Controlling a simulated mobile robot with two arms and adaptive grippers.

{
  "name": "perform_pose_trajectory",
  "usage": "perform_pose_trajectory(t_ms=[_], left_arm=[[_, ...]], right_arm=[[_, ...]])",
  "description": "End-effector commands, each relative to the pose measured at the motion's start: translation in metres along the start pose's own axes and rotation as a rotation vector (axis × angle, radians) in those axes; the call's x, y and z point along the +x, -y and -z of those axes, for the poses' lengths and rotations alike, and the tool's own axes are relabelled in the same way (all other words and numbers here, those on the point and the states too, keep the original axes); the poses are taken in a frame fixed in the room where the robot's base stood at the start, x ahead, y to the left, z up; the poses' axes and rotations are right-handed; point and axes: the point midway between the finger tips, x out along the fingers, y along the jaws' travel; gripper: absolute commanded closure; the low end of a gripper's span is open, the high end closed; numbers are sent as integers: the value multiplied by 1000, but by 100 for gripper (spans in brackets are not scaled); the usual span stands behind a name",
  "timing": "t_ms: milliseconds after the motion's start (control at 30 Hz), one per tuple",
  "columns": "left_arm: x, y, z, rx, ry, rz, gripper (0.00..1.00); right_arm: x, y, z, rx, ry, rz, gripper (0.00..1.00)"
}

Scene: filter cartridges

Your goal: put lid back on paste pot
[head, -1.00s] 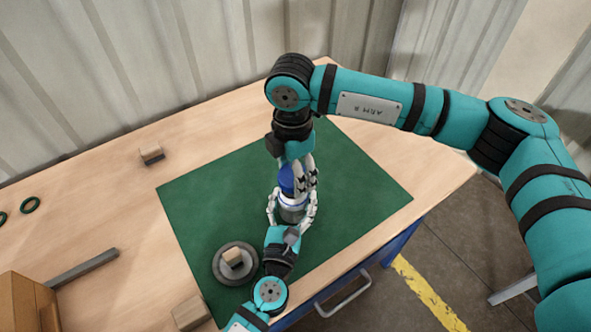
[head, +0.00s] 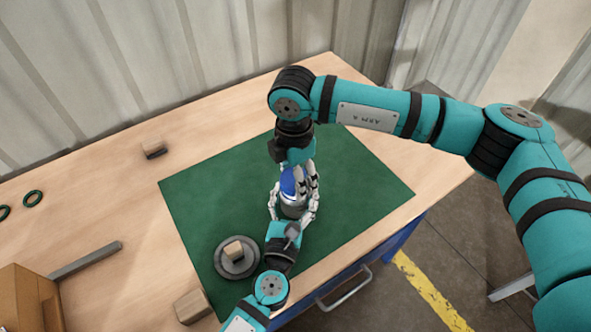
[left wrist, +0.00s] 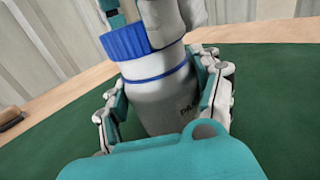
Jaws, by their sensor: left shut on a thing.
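The grey paste pot (left wrist: 165,105) stands upright on the green mat, with a blue ring round its upper part and lettering partly hidden. My left gripper (head: 292,213) is shut around the pot's sides; its fingers also show in the left wrist view (left wrist: 165,110). The ribbed blue lid (left wrist: 125,42) is at the pot's top and shows in the head view too (head: 288,184). My right gripper (head: 300,178) reaches from above, its fingers on the lid. A finger hides part of the lid's edge, so I cannot tell whether it is fully seated.
A round grey dish (head: 222,268) with a small block (head: 234,250) in it sits on the mat (head: 210,195). The mat's right side is clear.

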Motion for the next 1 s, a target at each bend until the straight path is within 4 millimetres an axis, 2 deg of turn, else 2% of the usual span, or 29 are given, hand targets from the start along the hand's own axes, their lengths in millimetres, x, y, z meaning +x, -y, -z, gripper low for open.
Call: perform_pose_trajectory(t_ms=[467, 1000], left_arm=[[-1, -2, 4, 1, -7, -3, 92], [-1, -2, 4, 1, -8, -3, 92]], right_arm=[[0, 0, 0, 0, 0, -1, 56], [10, 0, 0, 1, 0, -1, 56]])
